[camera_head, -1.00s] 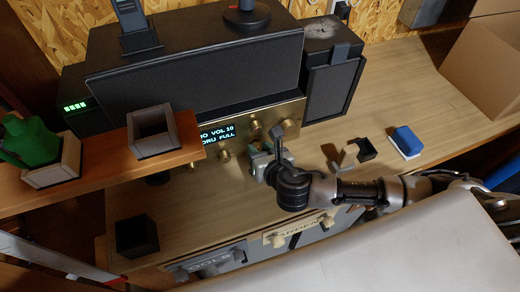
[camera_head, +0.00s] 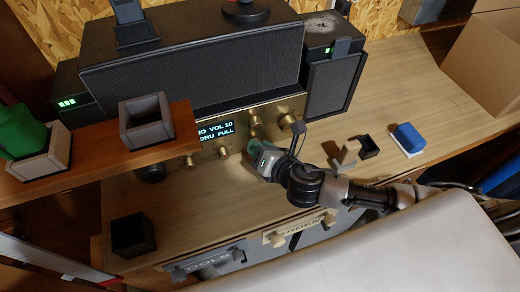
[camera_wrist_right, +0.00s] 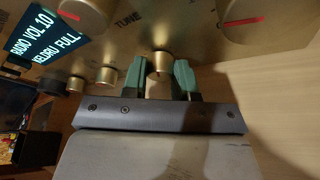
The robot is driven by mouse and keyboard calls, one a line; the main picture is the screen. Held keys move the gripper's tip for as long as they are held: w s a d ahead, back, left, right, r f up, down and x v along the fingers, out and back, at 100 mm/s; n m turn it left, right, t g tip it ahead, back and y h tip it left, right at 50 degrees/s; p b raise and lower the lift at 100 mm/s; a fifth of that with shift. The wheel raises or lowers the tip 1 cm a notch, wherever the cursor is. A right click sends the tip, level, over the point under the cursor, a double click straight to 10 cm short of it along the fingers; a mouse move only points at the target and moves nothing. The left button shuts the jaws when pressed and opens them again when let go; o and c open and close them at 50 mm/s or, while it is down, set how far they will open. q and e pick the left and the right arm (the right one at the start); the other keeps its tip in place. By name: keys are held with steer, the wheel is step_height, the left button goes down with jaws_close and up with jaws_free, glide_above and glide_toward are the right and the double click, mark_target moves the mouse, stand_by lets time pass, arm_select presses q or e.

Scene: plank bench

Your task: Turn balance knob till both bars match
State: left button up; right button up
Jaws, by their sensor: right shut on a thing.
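A brass-fronted radio (camera_head: 285,108) stands at the back of the bench, its display (camera_head: 214,131) lit. A green bar light (camera_head: 67,102) glows on the left speaker. A shorter green bar light (camera_head: 328,50) glows at the top of the right speaker (camera_head: 330,85). My right gripper (camera_head: 257,148) is at the radio's lower front. In the right wrist view, its green fingers (camera_wrist_right: 160,76) are shut on a small brass knob (camera_wrist_right: 161,63), one on each side. The knob's label is not readable. My left gripper is not in view.
A raised wooden shelf (camera_head: 100,160) with a grey box (camera_head: 146,122) and a green item in a tray crosses the left. A black open box (camera_head: 134,235) stands at front left. A blue-topped block (camera_head: 408,138) lies right of my arm. The right bench is mostly clear.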

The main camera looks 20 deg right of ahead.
steer(key=m+y+b, duration=0.1)
steer(key=m+b, duration=0.1)
steer(key=m+t+y+b, duration=0.1)
steer(key=b, duration=0.1)
steer(key=shift+d+f+m, duration=0.1)
steer(key=shift+f+m, duration=0.2)
steer(key=shift+m, duration=0.1)
steer(key=shift+r+m+y+b, duration=0.15)
steer(key=shift+m+y+b, duration=0.15)
steer(key=shift+m+b, duration=0.55)
steer(key=shift+t, duration=0.3)
steer(key=o, duration=0.9)
steer(key=b+v, duration=0.3)
steer(key=v, duration=0.6)
steer(key=shift+v, duration=0.9)
